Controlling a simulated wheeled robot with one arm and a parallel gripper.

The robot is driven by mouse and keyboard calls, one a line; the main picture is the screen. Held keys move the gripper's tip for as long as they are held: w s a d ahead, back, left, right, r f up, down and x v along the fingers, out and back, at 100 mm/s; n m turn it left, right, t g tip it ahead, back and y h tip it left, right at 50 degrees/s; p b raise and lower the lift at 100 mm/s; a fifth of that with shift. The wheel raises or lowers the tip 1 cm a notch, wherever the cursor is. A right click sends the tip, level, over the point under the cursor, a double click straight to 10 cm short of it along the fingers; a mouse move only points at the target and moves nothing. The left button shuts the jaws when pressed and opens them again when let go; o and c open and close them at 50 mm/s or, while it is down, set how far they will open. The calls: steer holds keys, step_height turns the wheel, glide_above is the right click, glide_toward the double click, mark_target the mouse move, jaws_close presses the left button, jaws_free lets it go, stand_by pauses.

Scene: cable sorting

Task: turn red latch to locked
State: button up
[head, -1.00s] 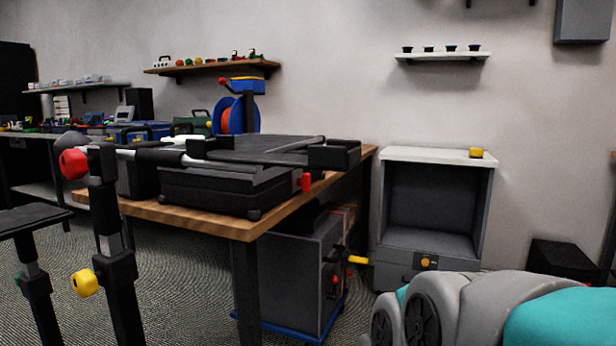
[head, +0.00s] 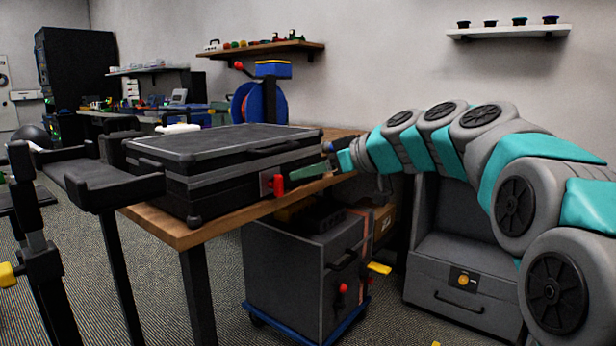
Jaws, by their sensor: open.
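My gripper (head: 312,169) is at the end of my teal and grey arm, just right of the latch and close to the case's side. It is open; its tips are small in view, and I cannot tell whether they touch the latch. The case lid is closed.
The case stands on a wooden-topped table (head: 178,234). A grey cart (head: 290,275) with a red knob and yellow handle is below. A blue cable reel (head: 258,105) stands behind the case. A grey cabinet (head: 462,268) is at the right, and a black stand (head: 110,185) at the left.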

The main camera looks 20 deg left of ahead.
mark_target(282, 179)
steer(key=x, duration=0.7)
steer(key=shift+a+f+p, duration=0.15)
steer(key=shift+a+p, duration=0.15)
steer(key=shift+s, duration=0.1)
steer(key=shift+c, duration=0.2)
jaws_close()
